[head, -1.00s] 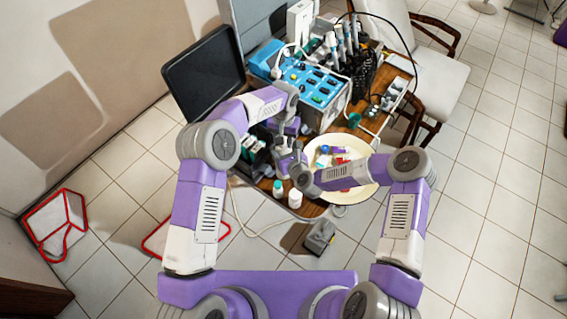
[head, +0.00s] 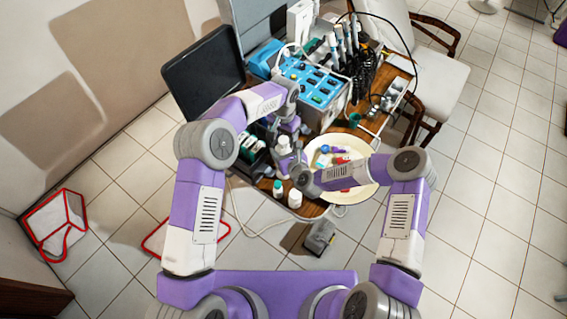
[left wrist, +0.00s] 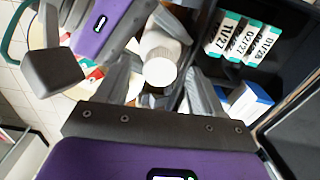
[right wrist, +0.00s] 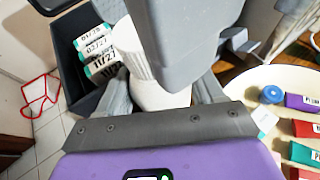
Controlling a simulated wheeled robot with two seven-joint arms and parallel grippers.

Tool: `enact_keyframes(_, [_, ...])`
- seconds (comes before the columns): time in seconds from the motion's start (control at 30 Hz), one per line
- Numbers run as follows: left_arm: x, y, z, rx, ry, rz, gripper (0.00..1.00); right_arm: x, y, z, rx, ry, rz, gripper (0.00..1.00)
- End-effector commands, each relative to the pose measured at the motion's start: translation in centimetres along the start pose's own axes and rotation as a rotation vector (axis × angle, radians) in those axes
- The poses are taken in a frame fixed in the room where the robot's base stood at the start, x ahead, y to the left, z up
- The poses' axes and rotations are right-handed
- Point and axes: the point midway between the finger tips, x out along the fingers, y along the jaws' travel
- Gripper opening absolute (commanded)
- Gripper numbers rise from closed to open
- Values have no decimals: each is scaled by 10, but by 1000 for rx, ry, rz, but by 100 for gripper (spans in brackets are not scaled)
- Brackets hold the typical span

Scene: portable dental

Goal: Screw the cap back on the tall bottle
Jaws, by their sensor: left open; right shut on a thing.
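The tall white bottle (head: 284,148) stands upright near the tray. My right gripper (right wrist: 162,90) is shut on its body, which shows between the fingers in the right wrist view (right wrist: 158,95). A white ribbed cap (right wrist: 129,48) appears to sit on the bottle's top; its round end faces the left wrist view (left wrist: 160,71). I cannot tell how tightly it sits. My left gripper (left wrist: 160,88) is open, its fingers to either side of the cap in its own view. I cannot see finger contact with the cap. In the head view, the left wrist hides its fingertips.
A cream tray (head: 367,192) with coloured items lies to the right. A dark box (right wrist: 75,60) of labelled cartons is to the left of the bottle. A teal-capped bottle (head: 278,188) and a short white bottle (head: 295,199) stand at the table's front edge. A blue device (head: 312,88) stands behind.

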Motion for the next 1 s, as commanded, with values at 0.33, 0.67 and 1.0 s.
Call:
enact_keyframes(0.33, [-74, 0, -1, 2, 4, -2, 68, 0, 0, 0, 0, -1, 0, 0])
enact_keyframes(0.67, [-103, 0, 0, 2, 0, 0, 68, 0, 0, 0, 0, -1, 0, 0])
enact_keyframes(1.0, [-103, 0, 0, 2, 0, -1, 68, 0, 0, 0, 0, -1, 0, 81])
